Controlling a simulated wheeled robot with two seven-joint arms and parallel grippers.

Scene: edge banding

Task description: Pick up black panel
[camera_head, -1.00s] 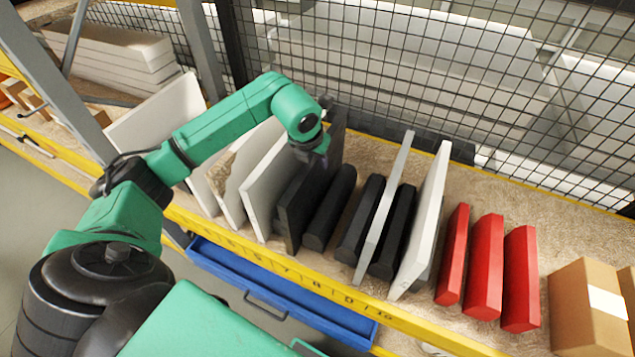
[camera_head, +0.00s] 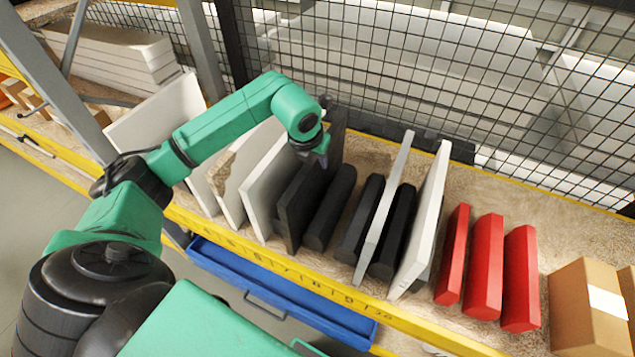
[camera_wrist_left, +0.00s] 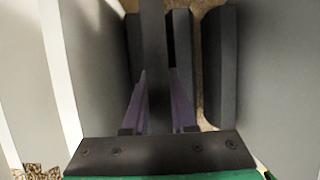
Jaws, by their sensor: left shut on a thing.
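The black panel (camera_head: 296,207) stands upright on the shelf among other upright panels, between a white panel and a row of dark pieces. My left gripper (camera_head: 322,158) is at its top edge, reaching down from above. In the left wrist view the two purple fingers of my left gripper (camera_wrist_left: 158,100) lie on either side of the black panel (camera_wrist_left: 153,50) and are shut on it. The lower part of the panel is hidden in the wrist view. My right gripper is not in view.
White panels (camera_head: 265,190) stand close on the left. A dark rounded piece (camera_head: 330,207) stands close on the right. Farther right are red blocks (camera_head: 484,265) and a cardboard box (camera_head: 583,310). A wire mesh (camera_head: 450,80) closes the back, and a yellow shelf edge (camera_head: 330,287) runs along the front.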

